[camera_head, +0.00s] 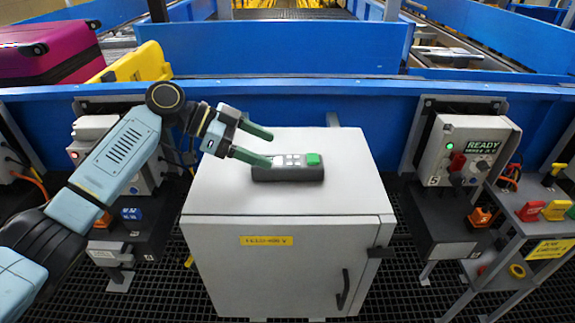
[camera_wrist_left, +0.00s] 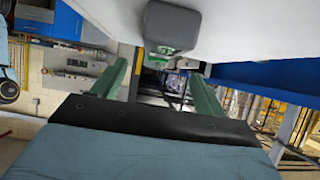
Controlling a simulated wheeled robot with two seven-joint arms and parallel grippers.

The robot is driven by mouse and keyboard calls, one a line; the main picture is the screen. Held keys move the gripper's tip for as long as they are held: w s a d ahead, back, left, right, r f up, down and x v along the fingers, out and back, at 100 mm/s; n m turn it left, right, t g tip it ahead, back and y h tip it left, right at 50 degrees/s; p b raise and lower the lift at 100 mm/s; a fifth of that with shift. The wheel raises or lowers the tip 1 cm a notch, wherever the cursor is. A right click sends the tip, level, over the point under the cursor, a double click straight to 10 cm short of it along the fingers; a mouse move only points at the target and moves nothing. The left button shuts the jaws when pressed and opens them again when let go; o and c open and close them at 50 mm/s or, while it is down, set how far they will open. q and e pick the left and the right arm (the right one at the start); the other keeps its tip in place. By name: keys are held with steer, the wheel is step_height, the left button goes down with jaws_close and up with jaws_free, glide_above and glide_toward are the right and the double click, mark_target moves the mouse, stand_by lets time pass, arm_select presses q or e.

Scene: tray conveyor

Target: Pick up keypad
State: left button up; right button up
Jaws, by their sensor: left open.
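The keypad (camera_head: 288,174) is a dark grey box with light buttons and a green button on top. It lies on the white cabinet (camera_head: 230,194), towards the middle of its top. My left gripper (camera_head: 271,148) comes in from the left, with two green fingers apart and nothing between them. Its fingertips are at the keypad's left end and back side in the head view; the nearer one overlaps the keypad there, and I cannot tell whether they touch. In the left wrist view the keypad (camera_wrist_left: 173,25) shows its grey end beyond the open fingers (camera_wrist_left: 159,70). My right gripper is not in view.
A blue conveyor wall (camera_head: 300,105) runs behind the cabinet. A control box with a READY sign (camera_head: 465,150) stands to the right, beside a stand with coloured switches (camera_head: 530,211). A magenta suitcase (camera_head: 45,50) and a yellow tray (camera_head: 140,65) are at the back left.

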mark_target(288, 161)
arm_select(q)
steer(key=x, duration=0.3)
steer(key=shift+f, duration=0.2)
steer(key=x, duration=0.2)
steer(key=shift+d+f, duration=0.2)
steer(key=shift+f, duration=0.1)
steer(key=shift+d+f, duration=0.25)
steer(key=shift+d, duration=0.25)
steer(key=shift+c, duration=0.7)
steer(key=c, duration=1.1)
steer(key=shift+o, duration=0.2)
steer(key=shift+r, duration=0.35)
step_height(288, 161, up, 9)
steer(key=shift+r+p, duration=0.2)
steer(key=shift+p, duration=0.15)
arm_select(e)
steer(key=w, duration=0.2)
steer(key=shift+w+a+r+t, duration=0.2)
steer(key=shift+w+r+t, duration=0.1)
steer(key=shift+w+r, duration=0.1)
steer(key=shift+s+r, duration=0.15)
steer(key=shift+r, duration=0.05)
